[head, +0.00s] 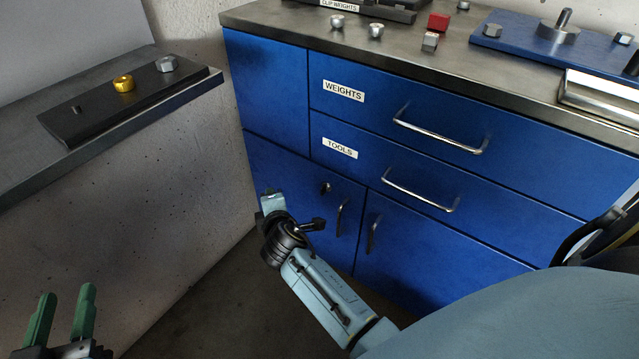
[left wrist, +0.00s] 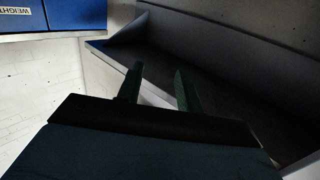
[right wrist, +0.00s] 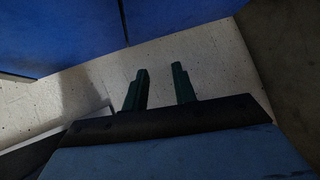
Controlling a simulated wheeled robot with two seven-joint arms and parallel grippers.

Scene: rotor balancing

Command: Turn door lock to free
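The door lock (head: 325,187) is a small dark fitting near the top right of the blue cabinet's lower left door (head: 285,170). It sits just above and left of that door's handle (head: 342,215). At this size I cannot tell which way the lock is turned. My right arm reaches up in front of this door, its end left of and below the lock; its fingers are hidden in the head view. In the right wrist view my right gripper (right wrist: 158,72) is open and empty. My left gripper (head: 67,295) is open and empty at the lower left, far from the lock.
Drawers labelled WEIGHTS (head: 395,110) and TOOLS (head: 375,165) lie above the doors, with protruding handles. A second door handle (head: 373,233) is close by. A side bench (head: 25,190) stands left, bearing a black plate (head: 90,122) with a gold nut (head: 123,83). Weights sit on the cabinet top.

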